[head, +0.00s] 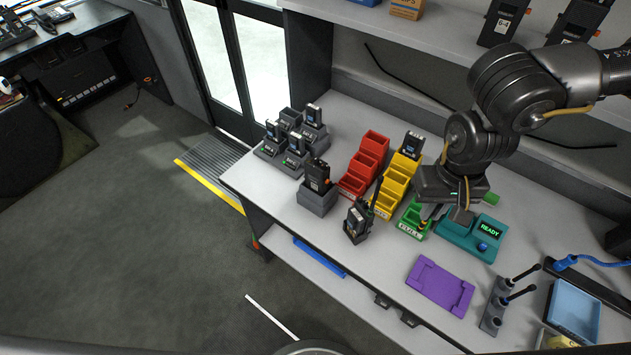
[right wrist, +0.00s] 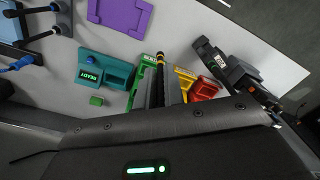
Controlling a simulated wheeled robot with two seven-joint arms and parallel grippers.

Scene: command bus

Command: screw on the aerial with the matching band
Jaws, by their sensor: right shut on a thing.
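My right gripper (head: 440,208) points down over the green bins and the teal tester. In the right wrist view a slim black aerial (right wrist: 160,80) lies between its fingers, with what looks like a yellow band near its far end. The gripper is shut on this aerial. A black handheld radio (head: 356,224) stands near the front edge, left of the gripper and apart from it, with a thin dark rod rising beside it. Another radio (head: 316,175) stands in a grey block (head: 317,200) farther left. My left gripper is not in view.
Red bins (head: 364,162), yellow bins (head: 394,186) and green bins (head: 412,220) stand mid-table. The teal tester (head: 462,238) reads READY. A purple tray (head: 440,286) lies in front. A grey rack (head: 494,312) holds dark rods at right. Several chargers stand at the left end.

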